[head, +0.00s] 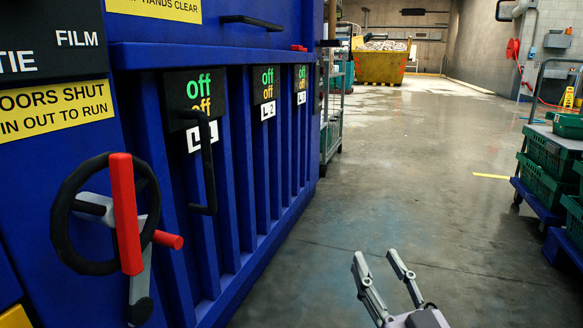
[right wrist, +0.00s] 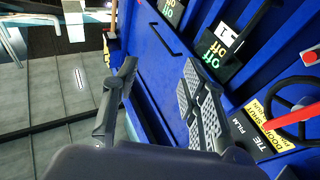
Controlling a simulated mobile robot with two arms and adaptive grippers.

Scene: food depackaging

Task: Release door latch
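A black handwheel (head: 62,222) with an upright red lever (head: 125,215) in front of it is on the blue machine's front at the left of the head view. A grey arm with a dark round end hangs below the lever. In the right wrist view the wheel (right wrist: 272,112) and red lever (right wrist: 291,117) show at the right edge, partly cut off. My right gripper (head: 375,256) is open and empty, over the floor at the bottom, well to the right of the lever. Its two spread fingers also show in the wrist view (right wrist: 158,68). My left gripper is not in view.
The blue machine (head: 235,150) fills the left side, with black bar handles (head: 208,165) and "off" panels. Green crates (head: 545,185) stand on a blue trolley at the right. A yellow skip (head: 380,66) is far back. The floor (head: 400,170) between is clear.

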